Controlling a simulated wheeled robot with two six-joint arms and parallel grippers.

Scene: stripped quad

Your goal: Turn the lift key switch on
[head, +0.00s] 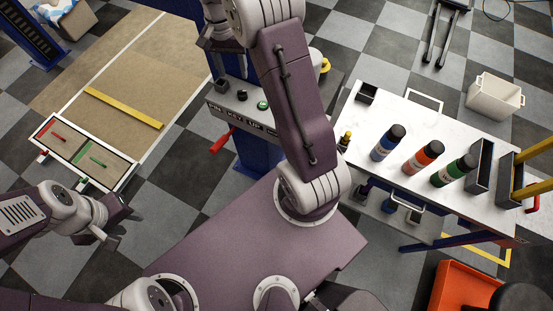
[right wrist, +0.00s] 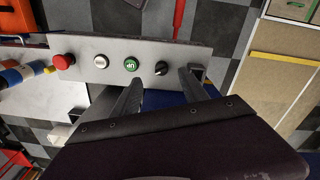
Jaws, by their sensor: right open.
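The lift key switch is a small black knob (head: 242,95) on the grey control box (head: 214,103), left of a green button (head: 262,104). In the right wrist view the black knob (right wrist: 161,68) sits at the right end of a row on the panel (right wrist: 200,52), its grip slanted. My right gripper (right wrist: 160,78) is open and empty; the knob appears between its fingertips in that view. I cannot tell how far the tips are from the panel. My left gripper (head: 128,217) is well to the left, away from the box, and its jaw opening is unclear.
The panel also has a green UP button (right wrist: 131,63), a white button (right wrist: 100,61) and a red button (right wrist: 63,61). A red lever (head: 220,139) sticks out in front of the box. A white table (head: 362,117) with bottles stands right; a tray (head: 122,186) lies left.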

